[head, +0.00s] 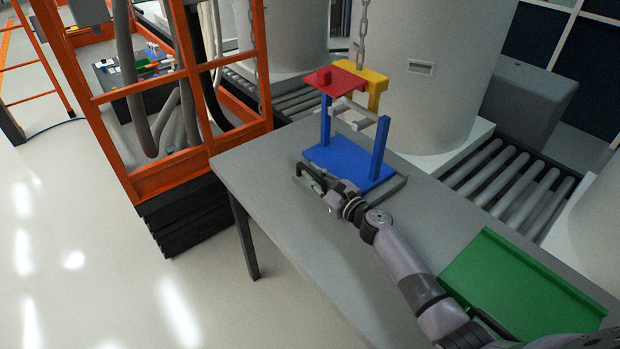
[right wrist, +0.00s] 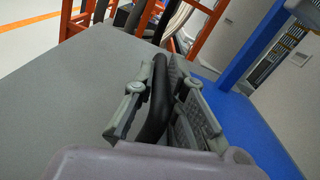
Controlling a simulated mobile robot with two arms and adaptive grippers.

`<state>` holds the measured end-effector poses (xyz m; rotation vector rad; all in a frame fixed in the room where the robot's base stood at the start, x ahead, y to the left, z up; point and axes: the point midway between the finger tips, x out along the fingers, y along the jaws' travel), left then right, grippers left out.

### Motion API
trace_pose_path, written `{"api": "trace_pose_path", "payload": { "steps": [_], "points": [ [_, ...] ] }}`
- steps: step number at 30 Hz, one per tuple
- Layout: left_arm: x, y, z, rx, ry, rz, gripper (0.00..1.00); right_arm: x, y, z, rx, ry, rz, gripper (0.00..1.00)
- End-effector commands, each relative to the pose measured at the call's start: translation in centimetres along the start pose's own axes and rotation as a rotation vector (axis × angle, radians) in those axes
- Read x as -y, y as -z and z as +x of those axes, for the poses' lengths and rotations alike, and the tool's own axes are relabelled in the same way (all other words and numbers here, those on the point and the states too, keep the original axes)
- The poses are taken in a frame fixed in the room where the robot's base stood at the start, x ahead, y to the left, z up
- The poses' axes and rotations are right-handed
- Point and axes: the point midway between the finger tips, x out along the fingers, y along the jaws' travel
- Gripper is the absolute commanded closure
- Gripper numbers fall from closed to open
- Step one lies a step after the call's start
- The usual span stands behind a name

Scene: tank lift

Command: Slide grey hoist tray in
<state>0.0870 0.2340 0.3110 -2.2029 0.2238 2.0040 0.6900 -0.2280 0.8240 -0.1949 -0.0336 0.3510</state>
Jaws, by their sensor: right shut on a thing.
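The grey hoist tray (head: 396,190) lies on the grey table, its rim showing around the blue base (head: 352,168) of a small hoist frame. The frame has blue posts, a grey crossbar, a red top plate (head: 336,80) and a yellow part (head: 376,85) behind. My right gripper (head: 326,186) is shut on the tray's black handle (head: 309,177) at the front left. In the right wrist view the black handle (right wrist: 157,95) runs between the fingers, with the blue base to the right. The tray's front edge is partly hidden by my gripper. My left gripper is not in view.
A green tray (head: 520,285) with a black handle lies at the table's right. A roller conveyor (head: 510,185) and large pale tanks (head: 430,75) stand behind the table. An orange frame (head: 170,175) stands to the left. The table's left front is clear.

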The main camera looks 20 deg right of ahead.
Motion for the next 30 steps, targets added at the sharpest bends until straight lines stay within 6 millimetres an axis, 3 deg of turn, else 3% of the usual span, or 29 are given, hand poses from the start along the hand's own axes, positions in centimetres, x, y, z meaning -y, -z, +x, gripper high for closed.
{"api": "trace_pose_path", "payload": {
  "steps": [1,2,11,21,30],
  "points": [
    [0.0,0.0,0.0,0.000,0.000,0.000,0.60,0.7,-0.1,0.0,-0.001,0.015,-0.003,1.00],
    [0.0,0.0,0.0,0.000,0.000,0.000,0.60,0.7,-0.1,0.0,-0.001,0.015,-0.003,0.87],
    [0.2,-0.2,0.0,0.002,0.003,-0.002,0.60,0.7,-0.1,-0.7,-0.001,0.015,-0.004,0.67],
    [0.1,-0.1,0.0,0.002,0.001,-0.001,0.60,0.1,0.0,-5.9,-0.002,0.005,-0.004,0.67],
    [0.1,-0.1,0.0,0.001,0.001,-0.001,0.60,-0.1,-0.1,-7.5,0.000,0.003,-0.003,0.67]
  ]
}}
